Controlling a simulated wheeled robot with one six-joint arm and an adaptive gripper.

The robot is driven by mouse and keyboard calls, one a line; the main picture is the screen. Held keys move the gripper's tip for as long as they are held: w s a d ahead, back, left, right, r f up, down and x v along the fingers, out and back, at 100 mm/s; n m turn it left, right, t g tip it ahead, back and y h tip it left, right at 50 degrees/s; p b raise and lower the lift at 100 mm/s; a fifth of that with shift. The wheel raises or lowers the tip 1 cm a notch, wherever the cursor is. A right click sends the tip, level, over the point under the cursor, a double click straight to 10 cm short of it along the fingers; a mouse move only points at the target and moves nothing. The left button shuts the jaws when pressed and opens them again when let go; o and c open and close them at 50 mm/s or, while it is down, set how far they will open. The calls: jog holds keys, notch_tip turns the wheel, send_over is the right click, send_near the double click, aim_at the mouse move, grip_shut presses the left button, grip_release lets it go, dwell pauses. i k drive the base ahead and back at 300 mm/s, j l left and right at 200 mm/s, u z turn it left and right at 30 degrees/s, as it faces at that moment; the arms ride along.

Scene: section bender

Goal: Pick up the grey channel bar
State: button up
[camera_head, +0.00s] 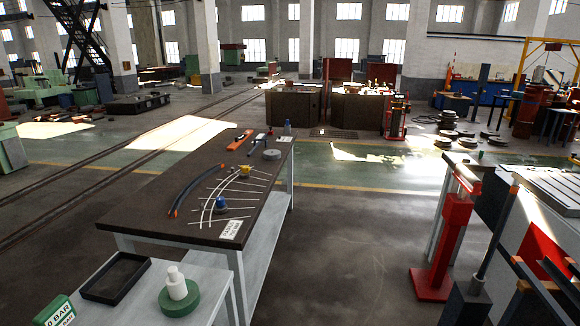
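I cannot pick out a grey channel bar with certainty. Several dark grey bars with orange ends show at the lower right. One bar (495,232) slants upward with its orange tip at the top, and another bar (541,291) lies lower, cut off by the frame's bottom edge. Their cross-section is too small to tell. A curved dark bar (188,192) with orange ends lies on the dark-topped table (140,218). My gripper is not in view.
A red stand (455,225) stands beside the bars. A grey machine (555,187) is at the far right. A black tray (115,278) and a white bottle (177,287) on a green disc are on the front-left table. Grey floor (345,240) lies open between table and stand.

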aim_at(192, 184)
jog(key=i+u, duration=0.1)
jog(key=i, duration=0.75)
jog(key=i+l, duration=0.15)
jog(key=i, duration=0.65)
jog(key=u, duration=0.05)
